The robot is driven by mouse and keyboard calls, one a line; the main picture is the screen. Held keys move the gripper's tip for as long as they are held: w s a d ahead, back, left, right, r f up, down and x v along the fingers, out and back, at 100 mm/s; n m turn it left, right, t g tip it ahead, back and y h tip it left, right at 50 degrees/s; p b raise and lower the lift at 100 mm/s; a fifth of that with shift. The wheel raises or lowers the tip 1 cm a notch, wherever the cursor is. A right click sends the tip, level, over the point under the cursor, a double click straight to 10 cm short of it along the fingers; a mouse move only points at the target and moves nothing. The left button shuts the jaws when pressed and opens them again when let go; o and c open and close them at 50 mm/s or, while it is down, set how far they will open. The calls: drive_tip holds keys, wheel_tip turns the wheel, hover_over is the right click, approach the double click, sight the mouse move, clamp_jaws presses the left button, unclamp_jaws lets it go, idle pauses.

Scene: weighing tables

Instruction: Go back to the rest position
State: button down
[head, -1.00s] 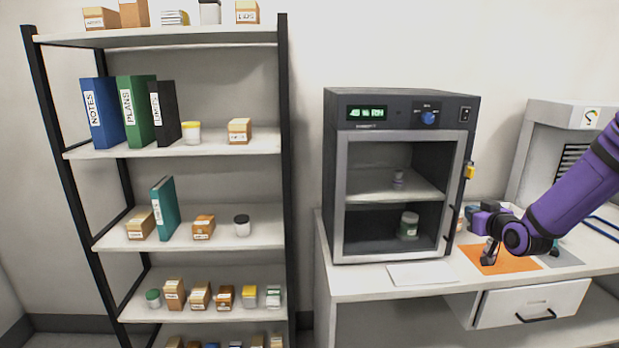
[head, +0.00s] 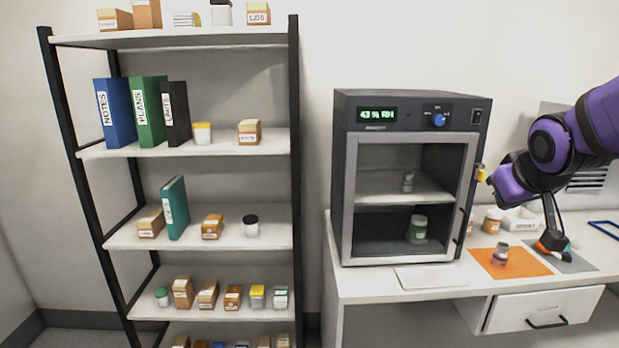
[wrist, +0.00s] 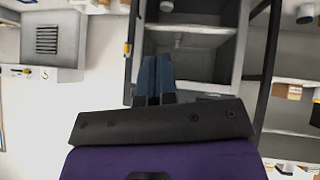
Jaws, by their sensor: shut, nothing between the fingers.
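My gripper (wrist: 156,68) shows in the wrist view. Its two dark blue fingers are together, with nothing between them. In the head view my purple arm reaches in from the right, above the table's right part; its fingertips are hard to tell there. A small grey vial (head: 501,253) stands upright on the orange mat (head: 528,266), apart from my arm. The cabinet (head: 345,190) stands left of my arm, its front frame shut, its display lit.
A tall shelf rack (head: 295,180) with binders, boxes and jars stands at the left. The white table (head: 375,287) carries a white plate (head: 430,277), a grey mat (head: 580,266) and an orange-lidded jar (head: 492,220). A grey instrument (head: 590,180) is behind my arm.

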drive_tip(key=s+a+r+g+y, duration=0.1)
drive_tip(key=s+a, duration=0.1)
drive_tip(key=s, duration=0.7)
drive_tip(key=s+a+r+m+g+y, duration=0.1)
drive_tip(key=s+a+g, duration=0.1)
drive_tip(key=s, duration=0.8)
drive_tip(key=shift+s+a+r, duration=0.2)
drive_tip(key=shift+a, duration=0.05)
idle(0.6)
